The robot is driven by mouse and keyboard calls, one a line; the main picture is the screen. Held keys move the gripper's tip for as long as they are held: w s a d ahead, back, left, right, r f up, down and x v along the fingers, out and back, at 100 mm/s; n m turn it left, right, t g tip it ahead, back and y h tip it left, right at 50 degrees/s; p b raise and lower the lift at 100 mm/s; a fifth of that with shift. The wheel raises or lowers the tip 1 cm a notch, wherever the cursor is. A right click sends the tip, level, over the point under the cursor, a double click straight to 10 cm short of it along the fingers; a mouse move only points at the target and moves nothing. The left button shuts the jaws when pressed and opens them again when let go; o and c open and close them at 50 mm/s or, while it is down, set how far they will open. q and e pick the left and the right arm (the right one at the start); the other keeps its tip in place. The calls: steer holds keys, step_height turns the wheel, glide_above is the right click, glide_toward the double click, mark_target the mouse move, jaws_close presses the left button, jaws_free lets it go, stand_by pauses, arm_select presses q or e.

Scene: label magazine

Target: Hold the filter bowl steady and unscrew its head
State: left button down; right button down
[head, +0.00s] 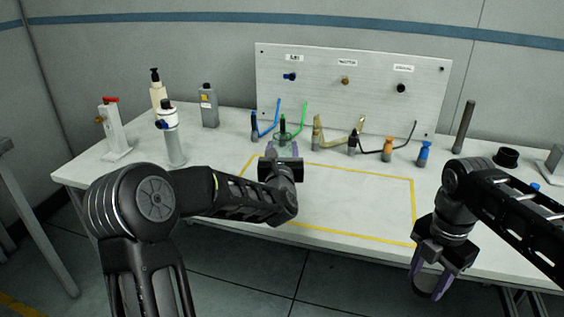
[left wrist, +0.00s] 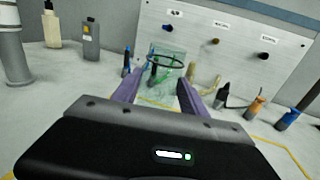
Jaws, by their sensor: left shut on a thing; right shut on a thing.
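A clear, greenish filter bowl with a dark ring around it (left wrist: 178,76) stands between my left gripper's purple fingers in the left wrist view. In the head view, my left gripper (head: 283,150) is over the back of the yellow-outlined area, shut on the bowl, which is hard to make out there. My right gripper (head: 430,277) is low at the front right, beyond the table's front edge. It is shut on a rounded, greyish thing with a dark edge, mostly hidden by the fingers; I cannot tell if this is the filter head.
Several coloured connectors with tubes, including an orange one (head: 388,150) and a blue one (head: 424,155), line the back below a grey panel (head: 350,105). The yellow-outlined area (head: 360,200) is clear.

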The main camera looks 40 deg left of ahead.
arm_select(q)
steer(key=shift+f, duration=1.85)
steer(key=shift+f+b, duration=0.2)
steer(key=shift+b, duration=0.15)
arm_select(e)
steer(key=shift+f, duration=0.35)
arm_select(q)
steer(key=c, duration=0.6)
jaws_free()
steer(key=shift+r, duration=0.1)
arm_select(e)
steer(key=shift+r, duration=0.1)
arm_select(q)
steer(key=shift+r, duration=0.1)
arm_select(e)
steer(key=shift+r, duration=0.15)
arm_select(q)
steer(key=shift+r+p, duration=0.1)
steer(key=shift+p, duration=0.3)
arm_select(e)
steer(key=shift+r, duration=0.15)
arm_select(q)
steer(key=b+v, duration=0.1)
steer(key=v, duration=1.1)
steer(key=shift+b, duration=0.3)
arm_select(e)
steer(key=shift+f, duration=0.8)
